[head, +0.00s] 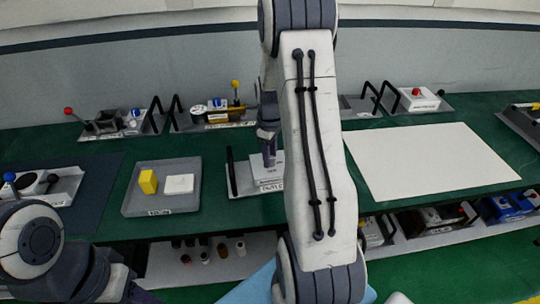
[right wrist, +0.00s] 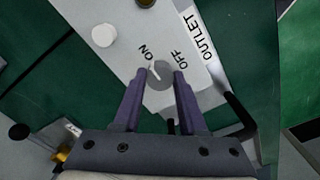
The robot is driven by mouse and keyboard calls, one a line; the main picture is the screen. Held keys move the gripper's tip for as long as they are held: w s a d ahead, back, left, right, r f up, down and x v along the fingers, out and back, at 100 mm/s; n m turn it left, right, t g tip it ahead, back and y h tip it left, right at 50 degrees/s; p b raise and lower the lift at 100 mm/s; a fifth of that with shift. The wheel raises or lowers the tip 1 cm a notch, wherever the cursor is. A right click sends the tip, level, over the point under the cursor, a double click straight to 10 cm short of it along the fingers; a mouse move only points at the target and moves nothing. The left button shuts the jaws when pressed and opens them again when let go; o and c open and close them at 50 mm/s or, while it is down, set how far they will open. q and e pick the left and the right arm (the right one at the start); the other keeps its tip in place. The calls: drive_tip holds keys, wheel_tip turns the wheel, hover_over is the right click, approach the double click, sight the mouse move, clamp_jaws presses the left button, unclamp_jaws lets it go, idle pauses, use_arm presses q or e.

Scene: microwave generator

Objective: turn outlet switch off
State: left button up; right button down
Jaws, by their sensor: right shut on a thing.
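The outlet unit (head: 267,180) is a pale box on a grey tray, labelled OUTLET, near the middle of the green bench. In the right wrist view its panel (right wrist: 128,35) carries the words ON and OFF beside a round grey switch knob (right wrist: 160,78). The knob's white pointer is turned toward ON. My right gripper (right wrist: 160,72) has its fingers on either side of the knob and is shut on it. In the head view the right gripper (head: 268,158) points down at the outlet unit, and the knob is hidden. My left gripper is out of sight.
A grey tray (head: 132,204) with a yellow block (head: 148,181) and a white block (head: 180,184) is left of the outlet. A large white sheet (head: 430,160) lies to the right. Several devices line the back. A black handle (right wrist: 238,108) stands near my right fingers.

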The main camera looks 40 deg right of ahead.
drive_tip(key=m, duration=0.4)
drive_tip(key=shift+m+p, duration=0.3)
drive_tip(key=shift+p, duration=0.05)
drive_tip(key=m, duration=0.4)
drive_tip(key=shift+m, duration=0.3)
drive_tip(key=m+p, duration=0.1)
drive_tip(key=m, duration=0.3)
drive_tip(key=shift+m, duration=2.4)
drive_tip(key=shift+c, duration=2.2)
unclamp_jaws()
